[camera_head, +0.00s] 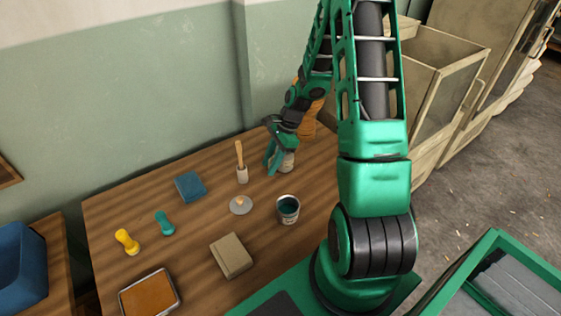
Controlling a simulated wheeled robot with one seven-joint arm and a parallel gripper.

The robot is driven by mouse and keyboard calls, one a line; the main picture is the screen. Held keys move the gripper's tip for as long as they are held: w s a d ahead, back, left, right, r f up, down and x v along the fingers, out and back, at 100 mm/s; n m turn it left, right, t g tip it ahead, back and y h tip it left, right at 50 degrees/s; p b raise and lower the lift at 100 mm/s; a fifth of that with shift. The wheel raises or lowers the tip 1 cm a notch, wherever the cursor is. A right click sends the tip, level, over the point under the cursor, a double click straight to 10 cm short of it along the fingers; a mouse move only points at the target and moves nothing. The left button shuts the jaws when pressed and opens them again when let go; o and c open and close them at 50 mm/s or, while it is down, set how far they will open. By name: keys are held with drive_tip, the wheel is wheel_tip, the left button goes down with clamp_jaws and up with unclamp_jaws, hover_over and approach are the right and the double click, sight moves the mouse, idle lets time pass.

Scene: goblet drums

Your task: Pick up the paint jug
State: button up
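A small pale grey container (287,163), which may be the paint jug, stands near the far right edge of the wooden table. My gripper (272,161) is right at its left side, pointing down, with its teal fingers apart. The fingers and wrist cover part of the container, and I cannot tell whether they touch it. A metal can with dark teal paint (288,209) stands nearer, apart from my gripper.
A white cup with a wooden-handled tool (242,174), a blue block (190,187), a grey disc (241,205), a beige block (231,256) and an orange tray (148,297) are on the table (120,205). An orange drum-like object (309,118) is behind my wrist.

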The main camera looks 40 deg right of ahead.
drive_tip(key=shift+f, duration=0.15)
clamp_jaws()
idle(0.4)
